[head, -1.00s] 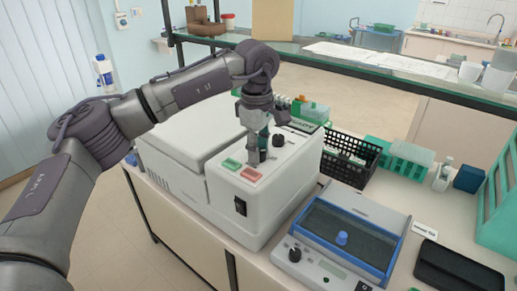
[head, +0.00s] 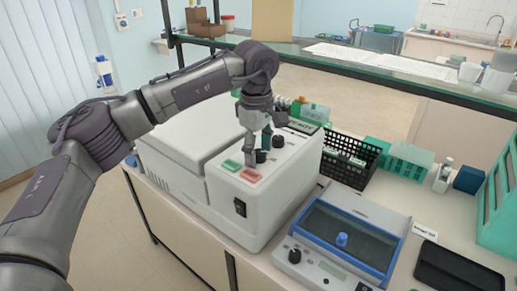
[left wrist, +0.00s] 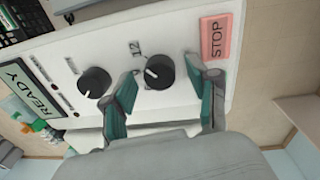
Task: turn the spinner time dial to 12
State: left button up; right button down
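The spinner (head: 275,205) is a white machine with a sloped control panel. In the left wrist view, a black dial (left wrist: 160,72) sits beside the red STOP button (left wrist: 215,38). Its white mark points to the upper left, roughly toward a "12" (left wrist: 136,48) on the panel. A second black dial (left wrist: 93,82) sits nearer the READY display (left wrist: 27,92). My left gripper (left wrist: 163,88) is open, its teal-padded fingers apart on either side of the first dial, with visible gaps. In the head view, the left gripper (head: 258,150) is over the panel. The right gripper is out of view.
The green button (head: 232,165) is close to the fingers. A black basket (head: 350,160) stands right of the spinner. A blue-framed device (head: 345,240) is in front of it at right, with a dark pad (head: 458,272) beyond.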

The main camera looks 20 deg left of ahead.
aim_at(257, 153)
pick_arm(q)
jog(key=shift+r, duration=0.1)
notch_tip(257, 153, up, 12)
jog(key=shift+s, duration=0.3)
jog(key=shift+a+f, duration=0.1)
jog(key=shift+f, duration=0.1)
dwell(0.4)
